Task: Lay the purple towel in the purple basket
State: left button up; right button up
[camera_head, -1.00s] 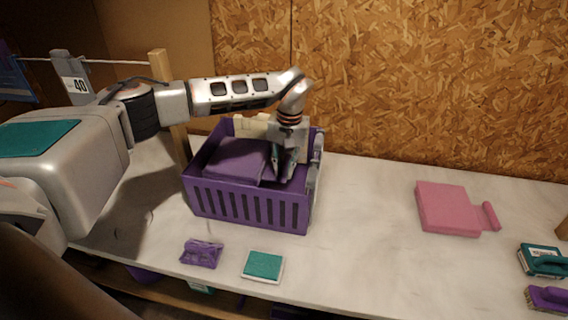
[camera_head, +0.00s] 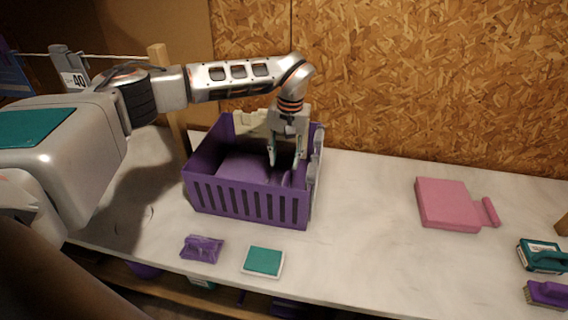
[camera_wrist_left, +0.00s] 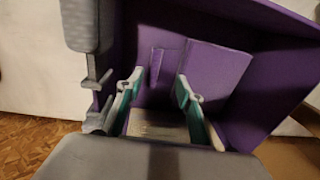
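The purple basket (camera_head: 250,204) stands on the pale table, left of the middle in the head view. The folded purple towel (camera_head: 240,169) lies low inside it; it also shows between and beyond the fingers in the wrist view (camera_wrist_left: 215,72). My left gripper (camera_head: 284,163) points down into the right part of the basket. In the wrist view its two teal-lined fingers (camera_wrist_left: 158,88) stand apart with nothing between them. The lower part of the towel is hidden by the basket's front wall. My right gripper is not in view.
A cream item (camera_head: 250,122) is at the basket's back. In front lie a small purple packet (camera_head: 202,249) and a teal sponge (camera_head: 263,261). A pink folded towel (camera_head: 446,204) and two brushes (camera_head: 543,258) are at the right.

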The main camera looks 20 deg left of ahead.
pick_arm(q)
notch_tip(320, 180, up, 10)
jog(key=shift+d+f, duration=0.2)
jog(key=shift+d, duration=0.15)
jog(key=shift+f, duration=0.1)
dwell(0.3)
